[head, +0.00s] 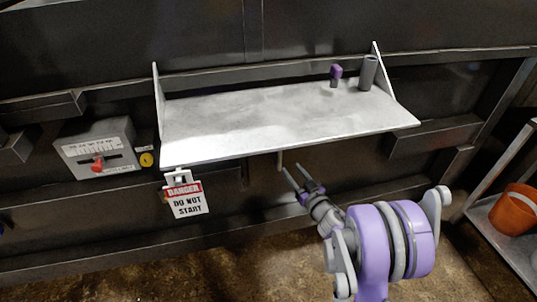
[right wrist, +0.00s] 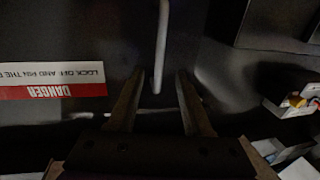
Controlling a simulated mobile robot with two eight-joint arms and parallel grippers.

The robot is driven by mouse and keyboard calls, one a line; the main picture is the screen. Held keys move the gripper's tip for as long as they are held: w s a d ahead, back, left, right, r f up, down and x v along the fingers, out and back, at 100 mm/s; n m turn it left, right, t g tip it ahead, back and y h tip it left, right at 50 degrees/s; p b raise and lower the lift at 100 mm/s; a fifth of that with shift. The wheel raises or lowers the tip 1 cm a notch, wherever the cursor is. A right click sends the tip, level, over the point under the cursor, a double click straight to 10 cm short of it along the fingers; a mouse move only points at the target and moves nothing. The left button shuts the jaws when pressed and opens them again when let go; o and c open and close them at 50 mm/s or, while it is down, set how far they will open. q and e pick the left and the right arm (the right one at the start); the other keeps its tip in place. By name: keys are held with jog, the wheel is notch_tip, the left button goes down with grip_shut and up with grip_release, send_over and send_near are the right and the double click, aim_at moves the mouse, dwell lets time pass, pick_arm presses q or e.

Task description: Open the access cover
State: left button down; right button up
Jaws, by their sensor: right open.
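My right gripper (head: 296,170) is open below the front edge of a pale shelf-like panel, facing the dark machine wall. A thin pale bar (head: 280,160), which looks like a handle, hangs under that edge, just left of the fingertips. In the right wrist view the bar (right wrist: 161,45) comes down from the top, and its lower end lies between the open fingers (right wrist: 160,76) in the picture. I cannot tell whether they touch. The access cover's outline is not clear; dark panelling (head: 235,185) lies behind the bar. My left gripper is not in view.
The pale panel (head: 270,122) juts out above my gripper, carrying a purple-topped pin (head: 336,75) and a grey cylinder (head: 368,73). A danger tag (head: 186,199) hangs at its left, beside a grey switch box (head: 100,148). An orange bucket (head: 515,210) stands on a rack at right.

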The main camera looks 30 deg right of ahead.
aim_at(281, 155)
jog(key=w, duration=0.9)
jog(key=shift+w+d, duration=0.2)
jog(key=shift+w, duration=0.2)
grip_shut()
dwell(0.9)
